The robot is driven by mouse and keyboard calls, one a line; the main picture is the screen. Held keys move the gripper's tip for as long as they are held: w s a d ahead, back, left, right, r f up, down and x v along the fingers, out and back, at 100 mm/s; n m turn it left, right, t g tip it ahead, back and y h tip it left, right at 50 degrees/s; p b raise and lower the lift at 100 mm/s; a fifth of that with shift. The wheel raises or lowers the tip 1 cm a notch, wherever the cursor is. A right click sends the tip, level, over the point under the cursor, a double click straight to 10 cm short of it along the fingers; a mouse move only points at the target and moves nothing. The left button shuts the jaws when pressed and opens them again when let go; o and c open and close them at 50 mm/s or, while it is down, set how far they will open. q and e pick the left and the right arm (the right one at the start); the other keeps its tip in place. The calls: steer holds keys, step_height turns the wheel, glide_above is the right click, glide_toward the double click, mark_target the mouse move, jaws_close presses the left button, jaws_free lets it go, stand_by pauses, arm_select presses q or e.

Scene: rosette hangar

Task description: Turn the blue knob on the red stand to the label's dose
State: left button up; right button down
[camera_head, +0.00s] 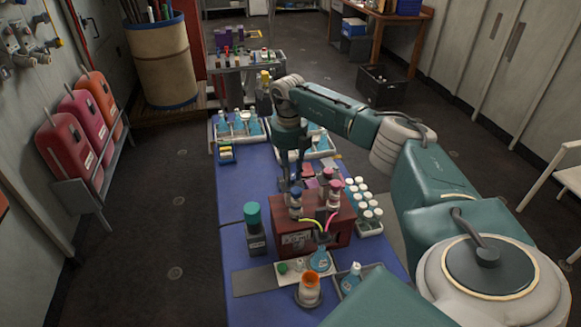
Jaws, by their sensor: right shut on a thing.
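The red stand (315,235) is a box on the blue-topped table, with a label on its front that is too small to read. The blue knob (296,196) is at the stand's top left, beside knobs with pink and red tops (334,188). My right gripper (289,180) reaches down from above and is shut on the blue knob; its fingers partly hide the knob. Yellow and pink tubes run from the stand's front to a flask with blue liquid (320,260). My left gripper is not in view.
A dark bottle with a green cap (253,228) stands left of the stand. An orange-rimmed cup (309,289) and a small bottle (351,278) stand in front. White-capped vials (368,208) are at the right; blue flasks (240,123) stand behind. The table's left side is fairly clear.

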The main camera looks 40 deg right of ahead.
steer(key=shift+w+r+m, duration=0.1)
steer(key=shift+r+m, duration=0.05)
steer(key=shift+m, duration=0.15)
steer(key=c, duration=1.5)
jaws_free()
steer(key=shift+o, duration=0.2)
step_height(320, 180, up, 12)
steer(key=shift+a, duration=0.1)
